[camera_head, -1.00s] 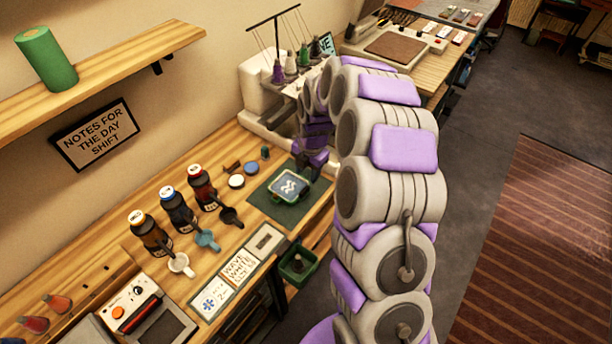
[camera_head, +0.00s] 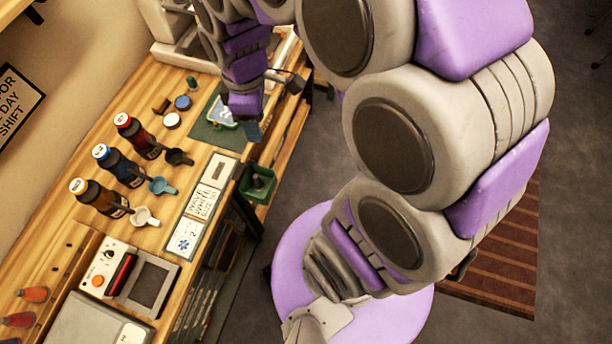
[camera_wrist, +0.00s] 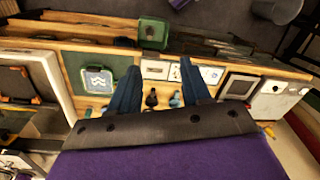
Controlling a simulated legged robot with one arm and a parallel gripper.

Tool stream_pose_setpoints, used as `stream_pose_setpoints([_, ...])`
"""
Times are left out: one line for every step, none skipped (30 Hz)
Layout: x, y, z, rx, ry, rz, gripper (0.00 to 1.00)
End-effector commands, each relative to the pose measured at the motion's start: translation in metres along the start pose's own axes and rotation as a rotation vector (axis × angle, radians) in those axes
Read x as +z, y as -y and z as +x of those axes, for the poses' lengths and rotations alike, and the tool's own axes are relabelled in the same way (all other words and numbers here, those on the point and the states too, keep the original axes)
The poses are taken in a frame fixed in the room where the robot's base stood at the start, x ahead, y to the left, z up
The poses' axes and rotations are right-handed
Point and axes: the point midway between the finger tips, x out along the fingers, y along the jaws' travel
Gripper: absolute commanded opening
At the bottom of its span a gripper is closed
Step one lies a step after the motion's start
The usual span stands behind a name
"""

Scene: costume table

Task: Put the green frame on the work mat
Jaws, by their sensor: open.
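The green frame (camera_head: 221,112), with a white wave pattern on its panel, lies on the dark green work mat (camera_head: 207,133). My gripper (camera_head: 254,129) appears to the right of the frame in the head view and hides part of it. The wrist view shows the whole frame (camera_wrist: 98,78) lying flat on the mat (camera_wrist: 72,64), apart from my fingers. There my gripper (camera_wrist: 160,82) is open, with nothing between its dark blue fingers, and appears above the bench to the frame's right.
Several bottles (camera_head: 130,165) and small cups (camera_head: 163,186) stand left of the mat. Sign cards (camera_head: 203,201) line the bench's front edge. A green bin (camera_head: 257,182) sits beyond that edge, also in the wrist view (camera_wrist: 154,31). A machine (camera_head: 180,40) stands behind the mat.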

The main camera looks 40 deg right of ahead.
Motion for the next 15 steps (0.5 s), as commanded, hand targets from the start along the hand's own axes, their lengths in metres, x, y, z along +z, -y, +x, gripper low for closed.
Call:
stream_pose_setpoints([0.011, 0.017, -0.007, 0.003, 0.006, 0.093, 0.48])
stream_pose_setpoints([0.017, 0.027, -0.008, -0.002, 0.014, 0.154, 0.48])
stream_pose_setpoints([0.026, 0.040, -0.011, -0.005, 0.025, 0.237, 0.48])
stream_pose_setpoints([0.033, 0.050, -0.012, -0.007, 0.034, 0.299, 0.48])
stream_pose_setpoints([0.040, 0.059, -0.013, -0.008, 0.041, 0.362, 0.48])
stream_pose_setpoints([0.048, 0.071, -0.015, -0.007, 0.047, 0.444, 0.48])
stream_pose_setpoints([0.054, 0.080, -0.015, -0.010, 0.055, 0.505, 0.48])
stream_pose_setpoints([0.060, 0.089, -0.015, -0.011, 0.063, 0.564, 0.48])
stream_pose_setpoints([0.068, 0.099, -0.015, -0.010, 0.071, 0.637, 0.48])
stream_pose_setpoints([0.074, 0.106, -0.015, -0.010, 0.077, 0.689, 0.48])
stream_pose_setpoints([0.078, 0.113, -0.015, -0.011, 0.084, 0.737, 0.48])
stream_pose_setpoints([0.084, 0.121, -0.014, -0.010, 0.090, 0.795, 0.48])
stream_pose_setpoints([0.088, 0.126, -0.013, -0.010, 0.094, 0.832, 0.48])
stream_pose_setpoints([0.091, 0.131, -0.013, -0.011, 0.098, 0.865, 0.48])
stream_pose_setpoints([0.095, 0.135, -0.012, -0.011, 0.103, 0.900, 0.48])
